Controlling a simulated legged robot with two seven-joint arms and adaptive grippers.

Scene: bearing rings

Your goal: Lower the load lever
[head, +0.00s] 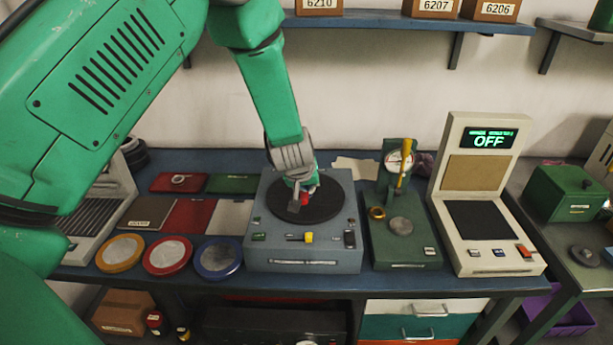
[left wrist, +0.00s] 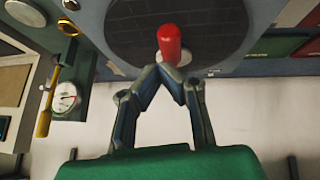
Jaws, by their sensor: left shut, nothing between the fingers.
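A grey-blue machine (head: 300,262) with a round black plate (head: 332,205) stands at the middle of the bench. A red knob (head: 305,198) shows at the plate, partly hidden by my left gripper (head: 295,205). In the left wrist view the red knob (left wrist: 169,45) stands upright in the picture, just past the fingertips of the left gripper (left wrist: 166,72). The fingers are shut with nothing between them. I cannot tell whether the tips touch the knob. No label marks a load lever. My right gripper is not in view.
Right of the machine stands a green gauge stand (head: 405,250) with a dial and an upright yellow handle (head: 405,160). Beside it is a beige console (head: 480,180) reading OFF. Several ringed discs and coloured plates lie to the left. A shelf (head: 360,18) with boxes hangs behind.

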